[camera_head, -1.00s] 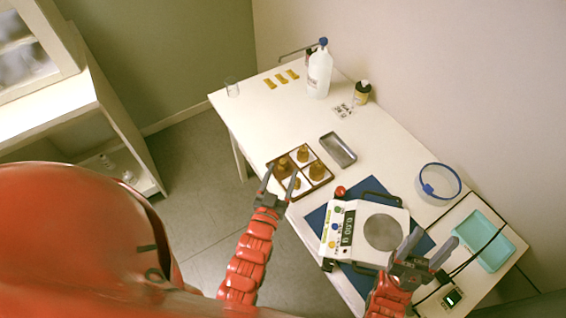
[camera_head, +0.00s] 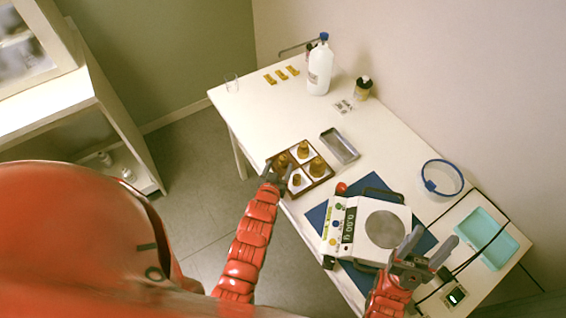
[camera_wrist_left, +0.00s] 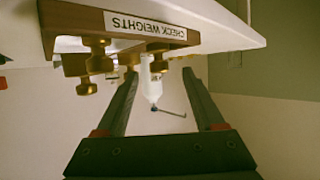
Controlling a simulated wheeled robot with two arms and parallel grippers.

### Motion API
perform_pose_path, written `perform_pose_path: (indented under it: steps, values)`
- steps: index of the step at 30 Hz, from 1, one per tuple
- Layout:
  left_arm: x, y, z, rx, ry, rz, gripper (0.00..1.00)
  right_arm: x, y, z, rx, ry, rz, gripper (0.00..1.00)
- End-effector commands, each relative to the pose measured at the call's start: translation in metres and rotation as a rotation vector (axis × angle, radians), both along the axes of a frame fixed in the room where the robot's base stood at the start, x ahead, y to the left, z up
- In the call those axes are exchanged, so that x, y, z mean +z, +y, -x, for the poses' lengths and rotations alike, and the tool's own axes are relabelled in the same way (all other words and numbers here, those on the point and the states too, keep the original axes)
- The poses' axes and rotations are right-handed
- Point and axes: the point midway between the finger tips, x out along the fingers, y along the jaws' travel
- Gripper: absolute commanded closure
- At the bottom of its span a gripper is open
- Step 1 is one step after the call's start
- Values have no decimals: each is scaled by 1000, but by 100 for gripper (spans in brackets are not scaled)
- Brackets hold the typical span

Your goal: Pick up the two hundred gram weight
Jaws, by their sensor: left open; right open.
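Several brass weights stand in a brown compartment tray (camera_head: 324,183) at the table's near left edge. The front right weight (camera_head: 297,180), right weight (camera_head: 317,166) and back weight (camera_head: 303,149) show in the head view; another is partly hidden by my left gripper. No mass marks are readable, so I cannot tell which is two hundred grams. My left gripper (camera_head: 278,169) is open and empty at the tray's left side. In the left wrist view, upside down, the tray's "CHECK WEIGHTS" label (camera_wrist_left: 145,25) and brass weights (camera_wrist_left: 98,60) show beyond the open fingers. My right gripper (camera_head: 427,255) is open.
A balance (camera_head: 372,230) on a blue mat stands right of the tray. A metal dish (camera_head: 340,146) lies behind the tray. The table's left middle is clear.

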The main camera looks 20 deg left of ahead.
Motion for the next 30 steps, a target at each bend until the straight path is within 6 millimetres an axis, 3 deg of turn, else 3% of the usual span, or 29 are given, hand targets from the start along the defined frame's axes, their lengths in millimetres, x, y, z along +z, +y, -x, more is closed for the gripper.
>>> perform_pose_path:
  steps: [7, 15, 22, 23, 30]
  values:
    - [-4, 2, -15, 0, 0, 0, 30, -1, 0, 0, 0, 0, 0, 42]
    - [-18, 6, -50, 0, 0, 0, 30, -7, 0, 0, 0, 0, 0, 42]
    - [-18, 7, -52, 0, 0, 0, 30, -7, 0, 0, 0, 0, 0, 42]
    - [-18, 7, -52, 0, 0, 0, 32, -7, 0, 0, 0, 0, 0, 42]
    - [-18, 7, -52, 0, 0, 0, 75, -7, 0, 0, 0, 0, 0, 42]
